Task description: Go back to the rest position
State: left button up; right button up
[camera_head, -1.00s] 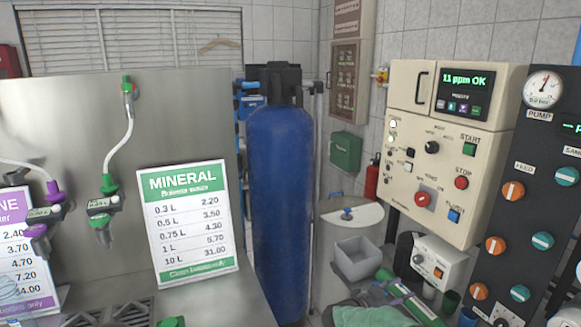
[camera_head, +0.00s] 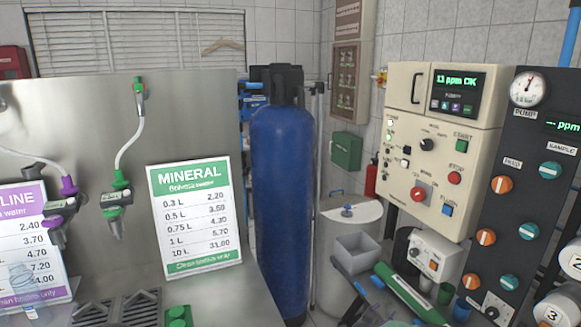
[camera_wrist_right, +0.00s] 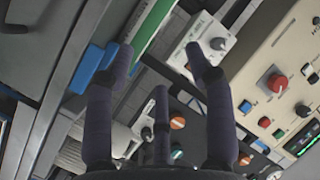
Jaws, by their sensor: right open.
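My right gripper (camera_head: 358,286) shows low in the head view, as dark fingers in front of the grey bin and left of a green-and-white tube. It also shows in the right wrist view (camera_wrist_right: 157,72), where its dark purple fingers stand apart with nothing between them. It is open and empty. My left gripper is not in view.
A grey bin (camera_head: 358,252) and a green-and-white tube (camera_head: 408,292) lie near my right gripper. The cream control cabinet (camera_head: 407,195) and dark pump panel (camera_head: 521,208) stand to the right. A blue tank (camera_head: 282,200) and steel counter (camera_head: 238,297) are left.

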jog(key=s+a+f+n+g+y, duration=0.2)
jog(key=s+a+f+n+y, duration=0.25)
jog(key=s+a+f, duration=0.35)
jog(key=s+a+f+n+g+y, duration=0.1)
jog(key=s+a+f+n+y, duration=0.2)
jog(key=s+f+y, duration=0.5)
jog(key=s+a+f+n+g, duration=0.1)
jog(key=s+a+g, duration=0.1)
jog(key=s, duration=0.6)
jog(key=s+a+f+n+g+y, duration=0.1)
jog(key=s+a+f+g, duration=0.1)
jog(key=s, duration=0.6)
jog(key=s+a+f+n+g+y, duration=0.1)
jog(key=s+a+f+g, duration=0.1)
jog(key=s+a, duration=0.3)
jog(key=s+g, duration=0.1)
jog(key=s, duration=0.3)
jog(key=shift+f+n+g+p, duration=0.2)
jog(key=shift+n+g+p, duration=0.1)
jog(key=shift+n+g, duration=0.1)
